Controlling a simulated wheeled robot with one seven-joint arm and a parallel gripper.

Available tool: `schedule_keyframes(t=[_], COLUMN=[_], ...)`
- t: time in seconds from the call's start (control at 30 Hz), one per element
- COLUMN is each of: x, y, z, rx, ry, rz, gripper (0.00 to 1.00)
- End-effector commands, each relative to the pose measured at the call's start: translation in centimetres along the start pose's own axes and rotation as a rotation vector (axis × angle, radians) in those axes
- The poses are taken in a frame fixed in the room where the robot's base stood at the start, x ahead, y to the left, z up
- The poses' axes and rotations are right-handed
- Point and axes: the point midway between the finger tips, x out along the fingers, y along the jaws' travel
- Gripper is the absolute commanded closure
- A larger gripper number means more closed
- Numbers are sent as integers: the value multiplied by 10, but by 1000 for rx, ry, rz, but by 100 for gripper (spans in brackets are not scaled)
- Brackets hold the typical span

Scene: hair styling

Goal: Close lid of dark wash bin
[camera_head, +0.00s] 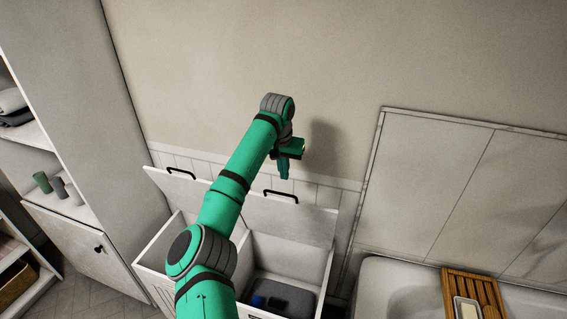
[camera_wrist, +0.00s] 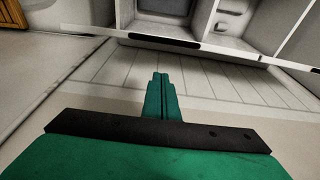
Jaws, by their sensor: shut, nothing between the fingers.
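A white two-compartment wash bin (camera_head: 326,272) stands against the wall with both lids raised. The right lid (camera_head: 300,219) has a black handle (camera_head: 281,195); the left lid (camera_head: 172,191) has another (camera_head: 181,172). The right compartment holds dark grey and blue cloth (camera_head: 285,297). My arm hides much of the left compartment, so its contents are unclear. My gripper (camera_head: 284,172) is shut and empty, pointing down above the right lid, near the wall. In the wrist view its fingers (camera_wrist: 160,78) are together, with a lid's top edge (camera_wrist: 157,42) just beyond, apart from them.
A tall grey cabinet with shelves (camera_head: 70,80) stands at the left. A bathtub (camera_head: 385,278) with a wooden rack (camera_head: 468,284) is at the right, below a panelled wall section (camera_head: 420,180). The wall close behind the lids limits room there.

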Motion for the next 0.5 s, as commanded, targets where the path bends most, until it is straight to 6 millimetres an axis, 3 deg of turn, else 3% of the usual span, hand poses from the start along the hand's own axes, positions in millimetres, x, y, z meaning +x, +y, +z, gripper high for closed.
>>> schedule_keyframes(t=[0.3, 0.5], x=[8, 10], y=[-2, 3], z=[31, 38], rx=[-1, 3], ry=[0, 0], rz=[-1, 0], gripper=[100, 100])
